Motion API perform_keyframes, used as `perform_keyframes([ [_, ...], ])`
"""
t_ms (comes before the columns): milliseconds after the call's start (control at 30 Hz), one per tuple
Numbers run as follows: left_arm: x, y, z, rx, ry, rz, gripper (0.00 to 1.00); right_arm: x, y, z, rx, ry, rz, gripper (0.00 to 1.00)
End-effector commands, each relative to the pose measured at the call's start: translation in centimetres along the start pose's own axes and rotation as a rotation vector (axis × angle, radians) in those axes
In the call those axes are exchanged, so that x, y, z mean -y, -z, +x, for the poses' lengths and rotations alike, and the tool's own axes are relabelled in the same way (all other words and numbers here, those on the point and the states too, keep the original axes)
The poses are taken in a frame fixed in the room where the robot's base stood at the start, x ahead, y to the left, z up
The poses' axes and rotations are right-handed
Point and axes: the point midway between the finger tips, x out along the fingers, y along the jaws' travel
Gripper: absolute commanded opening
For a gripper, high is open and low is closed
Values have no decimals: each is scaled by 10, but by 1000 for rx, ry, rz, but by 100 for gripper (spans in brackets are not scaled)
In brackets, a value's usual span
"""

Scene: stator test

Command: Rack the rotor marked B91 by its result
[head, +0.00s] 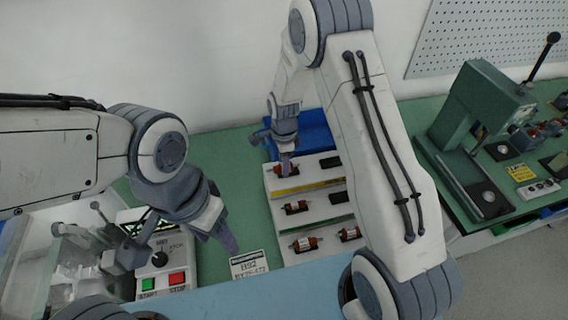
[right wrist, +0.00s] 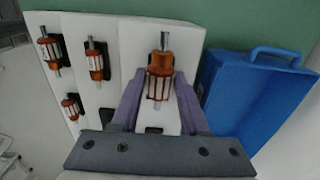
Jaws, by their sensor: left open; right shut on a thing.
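A white stepped rack (head: 277,222) stands mid-table with several orange-and-silver rotors, such as one in the middle row (head: 297,207) and one in the front row (head: 304,243). My right gripper (head: 286,165) is over the back row's left end. It is shut on a rotor (right wrist: 160,78), whose orange windings and steel shaft show between the jaws. I cannot tell whether that rotor rests in its slot. No B91 mark is readable. My left gripper (head: 226,236) is open and empty, between the test box and the rack.
A test box (head: 160,258) with a dial and green and red buttons stands left of the rack. A label card (head: 249,264) lies in front. A blue bin (right wrist: 250,100) is beside the rack. A green press (head: 480,105) stands on the right-hand bench.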

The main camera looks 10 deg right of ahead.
Motion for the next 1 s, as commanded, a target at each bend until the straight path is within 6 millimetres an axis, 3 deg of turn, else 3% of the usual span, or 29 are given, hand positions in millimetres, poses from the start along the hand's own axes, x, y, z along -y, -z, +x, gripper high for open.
perform_keyframes([
  [300,0,0,1,0,0,0,59,0,0,1,0,1,0,0],
  [333,0,0,1,0,0,0,59,0,0,1,0,1,0,56],
  [400,0,0,1,0,0,0,59,0,0,1,0,1,0,79],
  [767,0,0,2,0,0,-3,59,0,0,-1,0,1,0,79],
  [1000,1,-1,15,0,0,-5,59,2,0,-36,1,8,0,79],
])
